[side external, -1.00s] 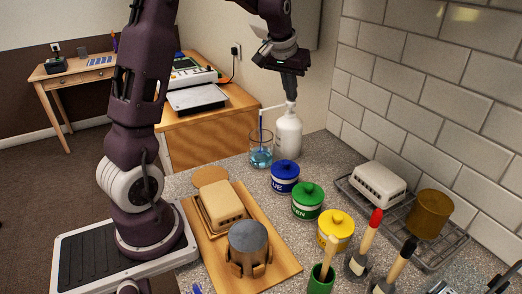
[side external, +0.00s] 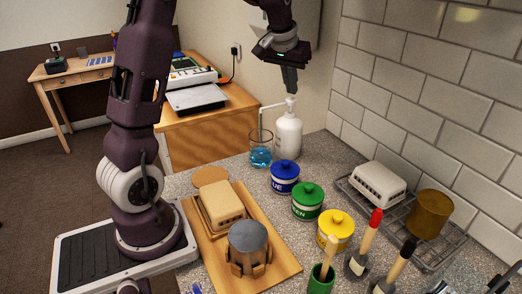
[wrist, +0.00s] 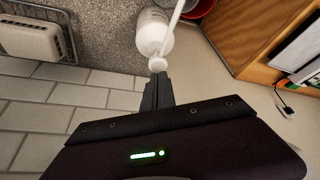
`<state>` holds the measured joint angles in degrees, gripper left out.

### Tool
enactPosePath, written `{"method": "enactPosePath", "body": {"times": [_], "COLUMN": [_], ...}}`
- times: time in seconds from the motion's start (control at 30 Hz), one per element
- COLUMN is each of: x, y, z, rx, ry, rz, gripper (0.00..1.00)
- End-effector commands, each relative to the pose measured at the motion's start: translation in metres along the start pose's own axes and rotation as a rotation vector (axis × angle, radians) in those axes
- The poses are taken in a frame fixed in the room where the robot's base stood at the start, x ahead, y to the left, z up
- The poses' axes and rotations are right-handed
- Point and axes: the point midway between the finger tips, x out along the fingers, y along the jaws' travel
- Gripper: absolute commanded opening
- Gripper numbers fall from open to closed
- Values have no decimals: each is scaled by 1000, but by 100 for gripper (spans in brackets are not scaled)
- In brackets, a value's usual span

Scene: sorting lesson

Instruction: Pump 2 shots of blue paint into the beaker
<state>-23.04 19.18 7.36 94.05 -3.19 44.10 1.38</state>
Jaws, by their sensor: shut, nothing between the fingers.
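A white pump bottle (side external: 288,136) stands upright at the back of the counter. Its spout reaches left over a clear glass beaker (side external: 260,146), which holds some blue liquid (side external: 261,157). My gripper (side external: 290,90) is shut and empty, with its fingertips just above the pump head (side external: 291,101). In the wrist view the shut fingers (wrist: 157,80) point at the pump head (wrist: 158,65), and the bottle (wrist: 153,32) stands beyond it. I cannot tell whether the fingertips touch the head. A blue-lidded pot (side external: 285,177) stands in front of the bottle.
Green (side external: 307,201) and yellow (side external: 336,231) pots stand nearer. A wire rack (side external: 427,249) lies along the tiled wall (side external: 430,90). A wooden board (side external: 274,277) with a metal cylinder (side external: 248,243) lies at the left. Brushes (side external: 365,243) stand in front.

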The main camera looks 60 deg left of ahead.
Motion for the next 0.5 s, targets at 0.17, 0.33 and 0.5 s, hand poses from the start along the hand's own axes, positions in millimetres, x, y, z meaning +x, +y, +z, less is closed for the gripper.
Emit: {"method": "enactPosePath", "body": {"times": [0.17, 0.33, 0.5], "x": [0, 0, -7], "y": [0, 0, 0], "z": [0, 0, -4], "rx": [0, 0, 0], "ry": [1, 1, 4], "rz": [0, 0, 0], "gripper": [0, 0, 0]}}
